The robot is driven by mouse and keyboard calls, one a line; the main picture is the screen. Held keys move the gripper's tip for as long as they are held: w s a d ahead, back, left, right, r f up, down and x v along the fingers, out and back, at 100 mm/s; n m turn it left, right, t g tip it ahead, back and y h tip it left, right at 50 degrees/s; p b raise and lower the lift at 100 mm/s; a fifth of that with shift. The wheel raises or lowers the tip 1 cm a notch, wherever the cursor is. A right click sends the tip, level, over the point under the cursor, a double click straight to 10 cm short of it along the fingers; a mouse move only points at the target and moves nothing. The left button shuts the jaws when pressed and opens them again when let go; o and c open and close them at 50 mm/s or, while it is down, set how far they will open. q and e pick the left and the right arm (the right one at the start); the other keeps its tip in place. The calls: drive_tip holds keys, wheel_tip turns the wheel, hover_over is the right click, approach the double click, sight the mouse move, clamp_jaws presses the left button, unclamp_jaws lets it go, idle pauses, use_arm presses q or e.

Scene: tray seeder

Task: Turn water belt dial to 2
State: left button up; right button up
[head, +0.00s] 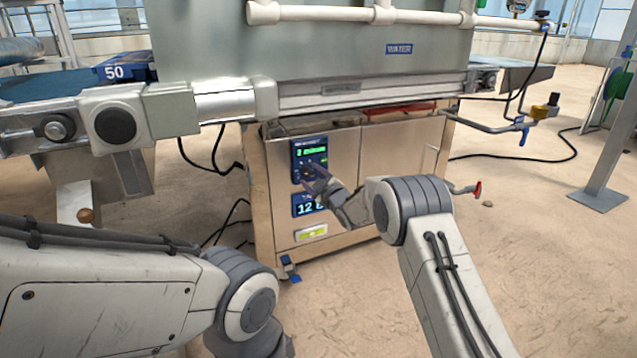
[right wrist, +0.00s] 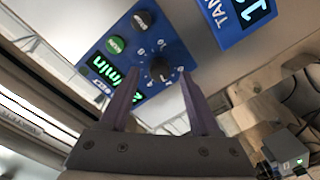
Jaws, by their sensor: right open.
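The blue control panel (head: 309,150) with a green-lit display is on the front of the steel cabinet. In the right wrist view, a round black dial (right wrist: 160,68) with white numbers around it sits on this panel, beside the green-lit display (right wrist: 104,68). My right gripper (head: 316,180) is in front of the panel. In the right wrist view the open right gripper (right wrist: 160,80) has one finger on each side of the dial, with nothing held. I cannot tell whether the fingers touch the panel. The dial's exact setting is too small to read. My left gripper is outside the frames.
A red-handled valve (head: 478,189) is to the right. The conveyor edge (head: 40,117) overhangs on the left.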

drive_tip(key=p+v, duration=0.4)
drive_tip(key=v, duration=0.6)
drive_tip(key=shift+r, duration=0.1)
